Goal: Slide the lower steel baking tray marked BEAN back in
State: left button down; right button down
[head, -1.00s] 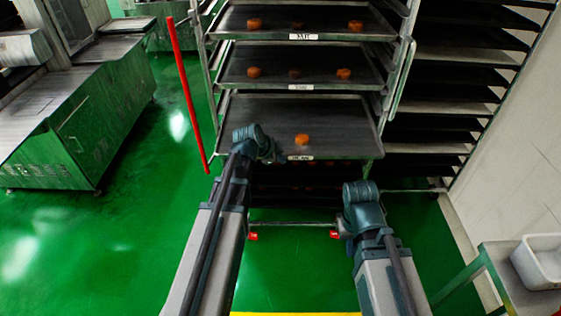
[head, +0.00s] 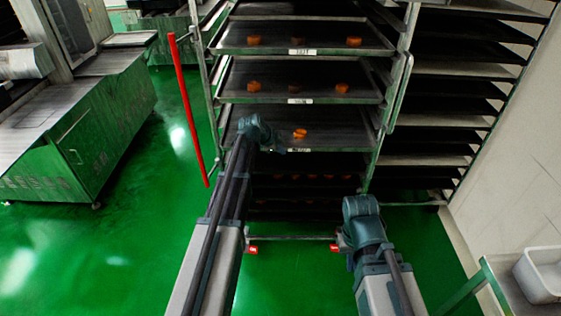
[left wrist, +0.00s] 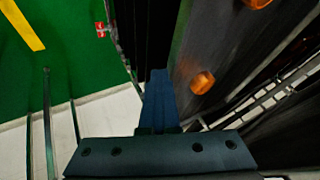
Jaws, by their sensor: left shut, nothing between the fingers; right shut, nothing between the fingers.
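The lower steel baking tray (head: 340,138) sits in the rack below two other trays, nearly level with their fronts. An orange piece (head: 300,133) stands on it, and a small label on its front edge is too blurred to read. My left gripper (head: 279,149) is shut and empty at the tray's front edge, seemingly against it. In the left wrist view its shut fingers (left wrist: 158,90) lie beside the tray's edge (left wrist: 185,40), and the orange piece (left wrist: 203,82) shows on the tray. My right gripper (head: 343,240) is shut and empty, low in front of the rack.
The middle tray (head: 320,82) and upper tray (head: 325,40) hold several orange pieces. A red bar (head: 186,105) stands left of the rack. A second dark rack (head: 450,100) stands right. A white bin (head: 540,272) is at lower right. Green floor (head: 290,285) is clear in front.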

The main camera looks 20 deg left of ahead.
aim_at(285, 143)
pick_arm(q)
jog(key=w, duration=0.2)
jog(key=w+a, duration=0.1)
jog(key=w, duration=0.2)
jog(key=shift+w+a, duration=0.3)
jog(key=shift+w, duration=0.1)
